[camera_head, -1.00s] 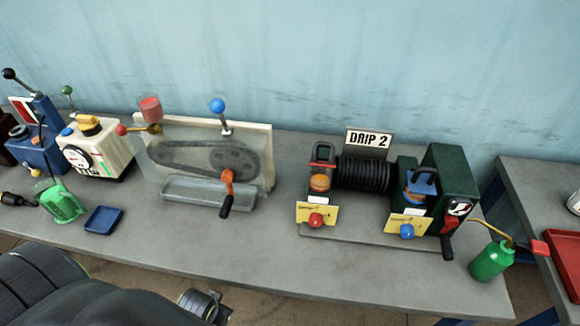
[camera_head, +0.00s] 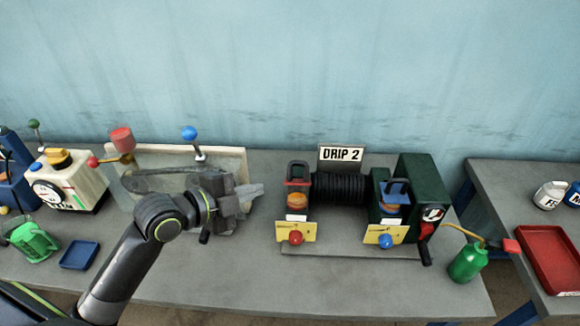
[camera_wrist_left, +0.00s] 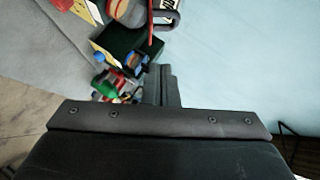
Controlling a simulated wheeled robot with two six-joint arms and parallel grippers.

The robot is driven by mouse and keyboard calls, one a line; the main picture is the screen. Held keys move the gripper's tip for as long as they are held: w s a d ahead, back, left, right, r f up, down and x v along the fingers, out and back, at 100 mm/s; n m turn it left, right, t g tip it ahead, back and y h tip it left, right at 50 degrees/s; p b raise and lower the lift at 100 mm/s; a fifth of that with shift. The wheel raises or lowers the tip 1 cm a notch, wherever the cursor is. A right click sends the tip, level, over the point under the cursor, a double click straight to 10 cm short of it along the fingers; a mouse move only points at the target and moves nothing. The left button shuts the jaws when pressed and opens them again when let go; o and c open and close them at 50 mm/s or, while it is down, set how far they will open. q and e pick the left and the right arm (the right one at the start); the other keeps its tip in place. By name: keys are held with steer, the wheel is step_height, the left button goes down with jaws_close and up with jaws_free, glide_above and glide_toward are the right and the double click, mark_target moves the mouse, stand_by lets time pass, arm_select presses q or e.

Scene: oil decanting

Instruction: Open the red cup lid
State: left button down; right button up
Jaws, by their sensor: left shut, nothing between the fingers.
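The red cup lid (camera_head: 297,183), with a dark loop handle, sits on top of the left cup (camera_head: 297,200) of the DRIP 2 rig. Orange shows in the cup below it. My left gripper (camera_head: 257,190) is shut and empty, to the left of the lid and apart from it, pointing right. In the left wrist view the shut fingers (camera_wrist_left: 160,84) point toward the rig. My right gripper is in neither view.
A blue-lidded cup (camera_head: 395,197) stands right of the black coil (camera_head: 340,187). The DRIP 2 sign (camera_head: 341,154) rises behind. A chain-drive panel (camera_head: 150,165) stands behind my left arm. A green oil can (camera_head: 467,264) is at the right. The front tabletop is mostly clear.

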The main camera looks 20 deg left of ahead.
arm_select(q)
steer(key=r+m, duration=0.1)
steer(key=r, duration=0.1)
steer(key=p, duration=0.5)
glide_toward(302, 164)
steer(key=shift+h, duration=0.3)
steer(key=x, duration=0.3)
steer(key=d+x, duration=0.1)
steer(key=shift+d, duration=0.15)
steer(key=shift+w+a+f, duration=0.3)
steer(key=shift+w+f, duration=0.2)
steer(key=shift+w, duration=0.3)
